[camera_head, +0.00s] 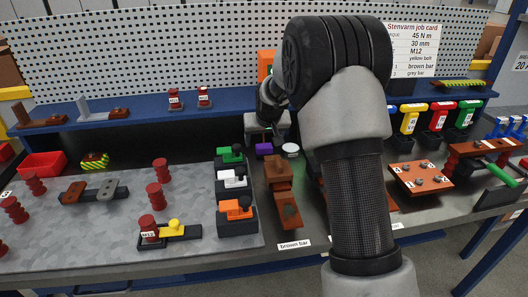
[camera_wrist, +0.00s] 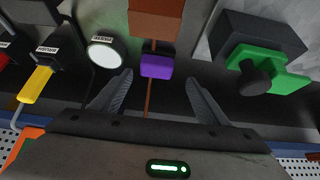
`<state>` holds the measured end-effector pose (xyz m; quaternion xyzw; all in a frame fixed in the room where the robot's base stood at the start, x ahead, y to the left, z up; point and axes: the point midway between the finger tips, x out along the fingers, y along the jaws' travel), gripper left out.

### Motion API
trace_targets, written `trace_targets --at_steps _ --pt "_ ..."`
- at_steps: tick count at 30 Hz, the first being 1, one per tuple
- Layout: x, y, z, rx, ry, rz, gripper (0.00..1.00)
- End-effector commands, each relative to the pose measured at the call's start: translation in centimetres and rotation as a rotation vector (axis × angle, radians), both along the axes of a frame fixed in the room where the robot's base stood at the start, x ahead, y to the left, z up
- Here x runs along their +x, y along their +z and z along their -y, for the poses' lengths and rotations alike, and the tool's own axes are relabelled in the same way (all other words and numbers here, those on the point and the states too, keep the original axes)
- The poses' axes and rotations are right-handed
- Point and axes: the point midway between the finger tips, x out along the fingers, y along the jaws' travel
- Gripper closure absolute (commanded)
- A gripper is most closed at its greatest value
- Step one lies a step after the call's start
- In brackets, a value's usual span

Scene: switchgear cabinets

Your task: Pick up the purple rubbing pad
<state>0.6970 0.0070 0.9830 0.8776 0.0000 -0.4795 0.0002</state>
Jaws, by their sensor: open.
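The purple rubbing pad (camera_wrist: 157,65) is a small purple block in the wrist view. It lies on the dark bench top, against or close to a brown block (camera_wrist: 154,22). My gripper (camera_wrist: 160,92) is open, with its two fingers spread to the left and right of the pad. The pad appears between and just beyond the fingertips, and nothing is held. In the head view the purple pad (camera_head: 264,149) shows just below my gripper (camera_head: 266,135), left of a round white-topped tin. I cannot tell the exact height of the fingers above the pad.
The round white-topped tin (camera_wrist: 103,53) stands close to the left finger. A green-handled piece on a dark block (camera_wrist: 262,70) is to the right. Brown bars (camera_head: 284,185) lie in front of the pad. A blue shelf (camera_head: 140,112) and perforated panel stand behind.

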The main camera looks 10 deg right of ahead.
Motion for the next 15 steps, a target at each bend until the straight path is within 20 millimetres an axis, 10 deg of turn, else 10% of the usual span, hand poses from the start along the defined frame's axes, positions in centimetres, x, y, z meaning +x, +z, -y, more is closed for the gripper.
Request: trace_targets --at_steps 15 --pt "2.5 -4.7 0.7 0.000 0.000 0.000 0.31"
